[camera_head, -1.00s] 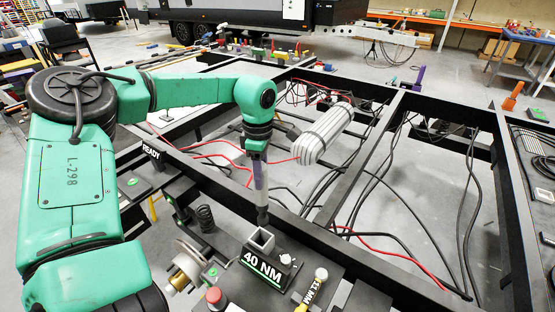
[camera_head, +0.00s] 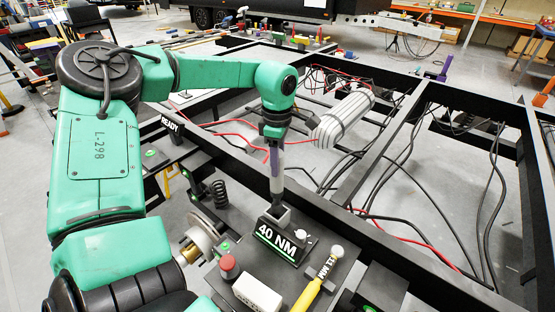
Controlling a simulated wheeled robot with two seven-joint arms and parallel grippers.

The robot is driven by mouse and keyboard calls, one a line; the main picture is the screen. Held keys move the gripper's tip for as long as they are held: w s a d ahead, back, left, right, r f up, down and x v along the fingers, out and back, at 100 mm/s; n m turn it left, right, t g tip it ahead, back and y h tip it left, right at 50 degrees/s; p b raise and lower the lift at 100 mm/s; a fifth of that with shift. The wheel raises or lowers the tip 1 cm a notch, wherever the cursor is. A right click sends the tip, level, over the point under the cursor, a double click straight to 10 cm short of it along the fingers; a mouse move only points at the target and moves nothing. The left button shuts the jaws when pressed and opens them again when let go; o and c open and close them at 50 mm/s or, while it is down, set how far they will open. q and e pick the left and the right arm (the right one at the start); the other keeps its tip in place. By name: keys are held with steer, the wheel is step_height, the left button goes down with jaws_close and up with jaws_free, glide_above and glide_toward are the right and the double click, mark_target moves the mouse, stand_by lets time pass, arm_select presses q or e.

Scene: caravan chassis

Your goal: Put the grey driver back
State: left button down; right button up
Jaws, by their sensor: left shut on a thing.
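The grey driver (camera_head: 277,184) has a purple band and a dark lower end, and it hangs nearly upright. My left gripper (camera_head: 274,136) is shut on its upper part. The driver's lower end is at the open square top of a dark holder (camera_head: 277,219) behind a "40 NM" label (camera_head: 277,244). The tip overlaps the socket mouth; I cannot tell how deep it is. My right gripper is not in view.
A yellow-handled "11 MM" tool (camera_head: 320,282), a red button (camera_head: 228,265) and a white block (camera_head: 257,294) lie near the holder. A black frame rail runs behind it. A striped grey cylinder (camera_head: 343,119) and loose cables are to the right.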

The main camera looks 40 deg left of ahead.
mark_target(278, 180)
arm_select(q)
step_height(278, 180, down, 6)
steer(key=b, duration=0.4)
steer(key=shift+r, duration=0.25)
steer(key=shift+w+f+b, duration=0.1)
steer(key=shift+f+b, duration=0.5)
steer(key=shift+b, duration=0.1)
steer(key=shift+c, duration=1.5)
jaws_free()
steer(key=shift+r, duration=0.1)
step_height(278, 180, up, 15)
steer(key=shift+f, duration=0.2)
steer(key=shift+f, duration=0.1)
